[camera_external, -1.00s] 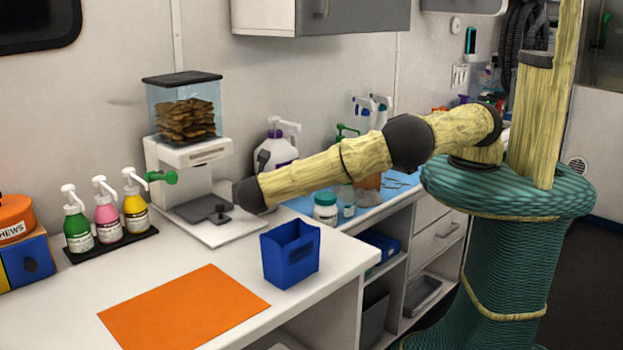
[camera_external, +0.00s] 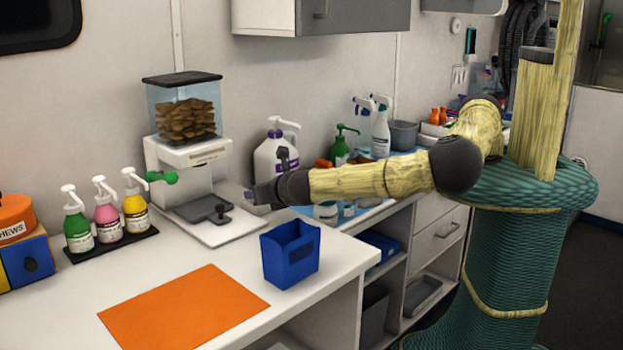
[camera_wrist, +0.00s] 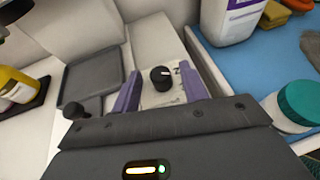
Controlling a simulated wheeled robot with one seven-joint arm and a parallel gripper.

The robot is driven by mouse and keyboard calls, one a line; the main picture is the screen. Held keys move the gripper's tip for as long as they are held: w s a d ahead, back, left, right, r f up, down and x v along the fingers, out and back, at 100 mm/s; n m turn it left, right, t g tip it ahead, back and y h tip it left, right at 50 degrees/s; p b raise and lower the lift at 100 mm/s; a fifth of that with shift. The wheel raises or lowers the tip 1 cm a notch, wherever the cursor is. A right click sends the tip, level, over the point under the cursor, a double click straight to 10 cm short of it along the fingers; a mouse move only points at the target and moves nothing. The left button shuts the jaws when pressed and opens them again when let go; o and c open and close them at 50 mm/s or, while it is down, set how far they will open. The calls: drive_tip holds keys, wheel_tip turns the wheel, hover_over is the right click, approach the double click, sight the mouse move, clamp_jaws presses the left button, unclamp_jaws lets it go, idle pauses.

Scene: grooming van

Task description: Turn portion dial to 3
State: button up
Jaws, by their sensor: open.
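The portion dial (camera_wrist: 161,77) is a small black knob with a white pointer mark, on a pale label plate on the dispenser's white base. In the wrist view its pointer points right, towards small dark print I cannot read clearly. My gripper (camera_wrist: 162,88) is open, its purple fingers on either side of the dial in the picture; I cannot tell whether they touch it. In the external view my gripper (camera_external: 255,196) is at the right side of the treat dispenser (camera_external: 187,155) and the dial cannot be made out.
A grey tray (camera_external: 203,208) with a black knob is on the dispenser base, left of my gripper. A green lever (camera_external: 162,177) sticks out at the left. A white jug (camera_external: 273,158) stands behind my gripper. A blue bin (camera_external: 290,255) and orange mat (camera_external: 184,308) lie nearer the front.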

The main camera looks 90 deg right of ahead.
drive_tip(key=shift+s+d+r+n+t+y+p, duration=0.1)
drive_tip(key=shift+s+d+n+t+y+p, duration=0.05)
drive_tip(key=shift+n+t+y+p, duration=0.95)
drive_tip(key=shift+s+d+r+n+t+y+p, duration=0.15)
drive_tip(key=shift+n+t+y+p, duration=0.65)
drive_tip(key=shift+n, duration=0.5)
drive_tip(key=n+y+p, duration=0.2)
drive_tip(key=n+t+y+p, duration=0.1)
drive_tip(key=n+y+p, duration=0.1)
drive_tip(key=p, duration=0.1)
drive_tip(key=n+y+p, duration=0.2)
drive_tip(key=y+p, duration=0.1)
drive_tip(key=shift+d+f+t, duration=0.1)
drive_tip(key=shift+d+t, duration=0.3)
drive_tip(key=s+d+r+m+g+h+p, duration=0.1)
drive_tip(key=s+r+m+g+h+p, duration=0.15)
drive_tip(key=s+m, duration=0.4)
drive_tip(key=s+d+r+m+g+h+p, duration=0.15)
drive_tip(key=s+r+m, duration=0.25)
drive_tip(key=s, duration=0.6)
drive_tip(key=s+r+m+g+y, duration=0.1)
drive_tip(key=r+m+g, duration=0.1)
drive_tip(key=r+m, duration=0.5)
drive_tip(key=s+a+r+m+g+y, duration=0.1)
drive_tip(key=r+m, duration=0.5)
drive_tip(key=m, duration=0.6)
drive_tip(key=shift+s+a+r+m+g+y, duration=0.2)
drive_tip(key=shift+s+r+m+g+y, duration=0.15)
drive_tip(key=shift+s+g+y, duration=0.7)
